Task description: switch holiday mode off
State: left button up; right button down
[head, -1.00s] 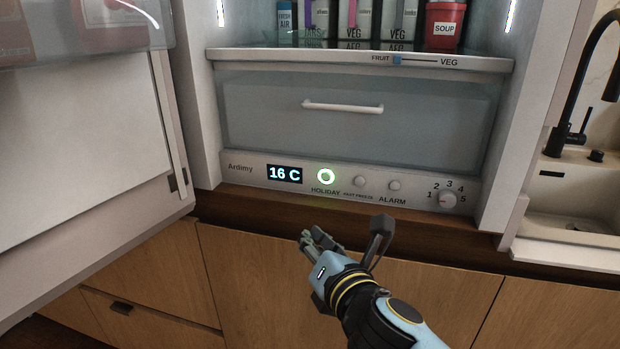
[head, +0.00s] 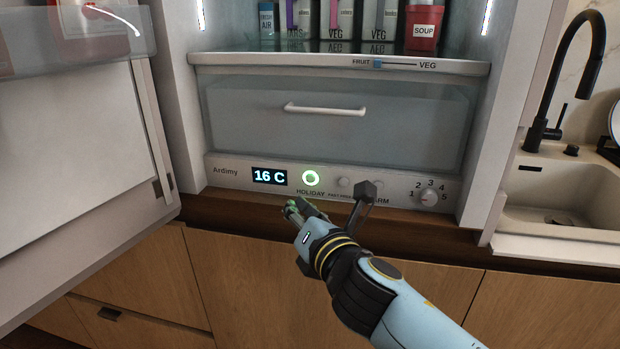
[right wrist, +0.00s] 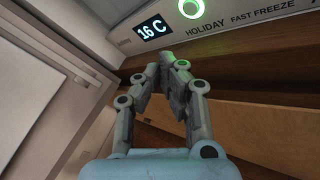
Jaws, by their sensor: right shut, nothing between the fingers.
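The HOLIDAY button (head: 310,178) sits on the fridge's control panel and is ringed in glowing green light. It also shows at the top of the right wrist view (right wrist: 191,8). The display (head: 270,176) left of it reads 16 C. My right gripper (head: 297,204) is shut and empty, just below the HOLIDAY label and apart from the button. In the right wrist view its closed fingertips (right wrist: 168,62) are below the panel, with green light on them. My left gripper is not in view.
The FAST FREEZE button (head: 343,183) is right of HOLIDAY; part of my right arm covers the ALARM area. A numbered dial (head: 428,198) is further right. A drawer (head: 330,125) is above the panel. The open fridge door (head: 80,150) stands at the left.

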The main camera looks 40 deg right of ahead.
jog(key=shift+w+d, duration=1.75)
jog(key=shift+d, duration=0.3)
jog(key=shift+w+d, duration=0.3)
jog(key=shift+w+d, duration=0.2)
jog(key=shift+d, duration=0.05)
dwell(0.7)
jog(key=shift+a, duration=0.1)
jog(key=shift+s+a+p, duration=0.3)
jog(key=shift+s+a, duration=0.2)
jog(key=s+a, duration=0.3)
jog(key=shift+s+a, duration=0.15)
jog(key=shift+a, duration=0.25)
dwell(0.3)
